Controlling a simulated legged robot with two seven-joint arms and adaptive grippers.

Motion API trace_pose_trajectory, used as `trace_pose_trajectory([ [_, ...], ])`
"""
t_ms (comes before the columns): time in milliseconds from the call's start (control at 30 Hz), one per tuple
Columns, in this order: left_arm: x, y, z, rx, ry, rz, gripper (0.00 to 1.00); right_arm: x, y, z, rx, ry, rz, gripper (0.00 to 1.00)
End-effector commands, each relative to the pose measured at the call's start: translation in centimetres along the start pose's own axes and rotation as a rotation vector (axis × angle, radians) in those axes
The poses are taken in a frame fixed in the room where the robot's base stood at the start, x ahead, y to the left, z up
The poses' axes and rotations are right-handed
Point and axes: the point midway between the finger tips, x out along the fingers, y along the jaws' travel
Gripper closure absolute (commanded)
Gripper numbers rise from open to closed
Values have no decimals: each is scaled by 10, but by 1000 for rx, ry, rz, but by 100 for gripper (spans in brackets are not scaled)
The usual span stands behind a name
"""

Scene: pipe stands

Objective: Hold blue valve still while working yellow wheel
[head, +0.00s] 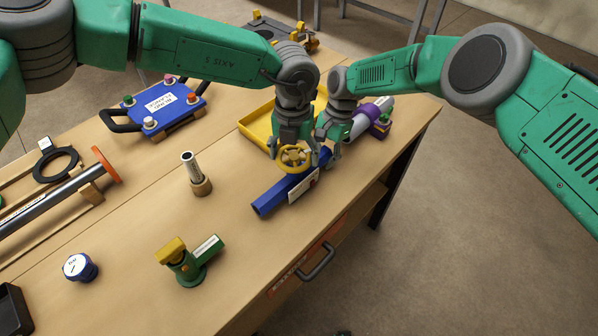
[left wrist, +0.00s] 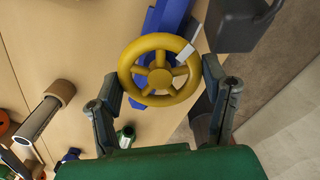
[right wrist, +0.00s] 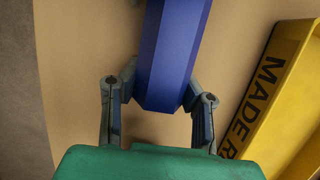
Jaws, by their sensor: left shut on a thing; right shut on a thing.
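The yellow wheel (head: 293,167) is a spoked handwheel on the blue valve (head: 270,202), a long blue angular body lying on the bench. My left gripper (head: 294,148) is shut on the wheel from above. In the left wrist view the wheel (left wrist: 158,95) sits between both fingers (left wrist: 165,75), at opposite sides of its rim. My right gripper (head: 328,150) is shut on the blue body near its far end. In the right wrist view the body (right wrist: 172,60) lies between the two fingers (right wrist: 160,92). In the head view my right gripper partly hides this end.
A yellow tray (head: 250,130) lies behind the valve, close to my right gripper. A purple-and-grey part (head: 368,118) is at the far right. A metal tube on a wooden base (head: 198,180) and a green-and-yellow valve (head: 187,265) stand left. The bench's front edge is close by.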

Motion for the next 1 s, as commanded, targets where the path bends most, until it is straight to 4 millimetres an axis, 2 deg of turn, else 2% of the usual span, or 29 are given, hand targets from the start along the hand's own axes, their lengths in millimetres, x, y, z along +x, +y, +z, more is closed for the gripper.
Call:
trace_pose_trajectory([
  [33,1,0,-2,-26,5,1,25,-1,-1,-1,1,3,-2,100],
  [67,1,0,-2,-22,5,1,16,-1,-1,-1,1,3,-2,100],
  [467,-6,0,0,-19,1,0,16,-1,-1,-1,0,2,-2,100],
  [900,-56,0,0,-18,0,-1,16,-1,0,0,0,1,-2,100],
  [1000,-60,0,0,-18,0,0,16,-1,0,0,0,0,-2,100],
])
